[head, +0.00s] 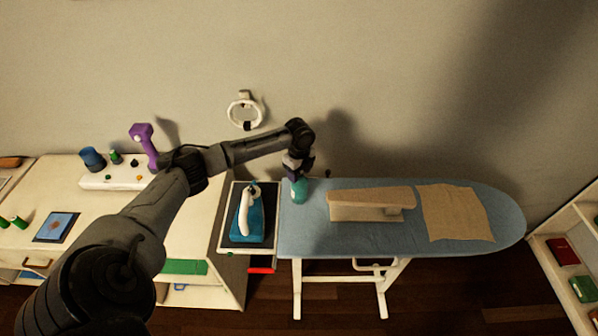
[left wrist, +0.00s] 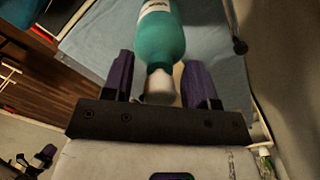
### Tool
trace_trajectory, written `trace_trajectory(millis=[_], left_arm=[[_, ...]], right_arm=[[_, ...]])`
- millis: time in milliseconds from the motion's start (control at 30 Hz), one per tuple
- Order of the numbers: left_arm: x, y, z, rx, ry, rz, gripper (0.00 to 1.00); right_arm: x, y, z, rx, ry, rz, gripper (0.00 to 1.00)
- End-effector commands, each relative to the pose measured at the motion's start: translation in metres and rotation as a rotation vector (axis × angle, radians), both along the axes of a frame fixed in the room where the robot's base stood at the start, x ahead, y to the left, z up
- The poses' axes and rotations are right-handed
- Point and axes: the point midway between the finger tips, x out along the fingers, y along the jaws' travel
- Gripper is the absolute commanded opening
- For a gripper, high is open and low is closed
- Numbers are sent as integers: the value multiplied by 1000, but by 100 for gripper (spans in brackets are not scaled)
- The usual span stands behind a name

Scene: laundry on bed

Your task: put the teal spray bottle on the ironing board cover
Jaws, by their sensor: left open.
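The teal spray bottle (head: 299,188) stands at the left back end of the blue ironing board cover (head: 305,230) and looks upright. In the left wrist view, the bottle (left wrist: 161,42) has a white top and a pale label, and the cover (left wrist: 100,45) lies behind it. My left gripper (head: 294,168) is above the bottle. In the left wrist view, its purple fingers (left wrist: 160,72) are open, one on each side of the bottle's top, with gaps visible. Whether the bottle's base touches the cover is hard to tell. My right gripper is not in view.
A sleeve board (head: 372,204) and a tan folded cloth (head: 455,213) lie on the cover. A teal and white iron (head: 248,220) sits on a tray just left. A purple handheld device (head: 145,145) stands farther left. The cover's front strip is clear.

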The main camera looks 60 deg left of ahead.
Motion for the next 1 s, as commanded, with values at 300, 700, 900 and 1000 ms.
trace_trajectory(millis=[300, 700, 900, 1000], left_arm=[[1, 1, 25, 1, -4, 0, 53], [1, 0, 96, 1, -3, -1, 53], [1, 0, 116, 0, -2, 0, 53], [1, 0, 121, -1, -1, 0, 53]], right_arm=[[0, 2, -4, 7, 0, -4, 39], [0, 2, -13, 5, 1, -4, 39], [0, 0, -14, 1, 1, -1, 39], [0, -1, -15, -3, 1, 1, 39]])
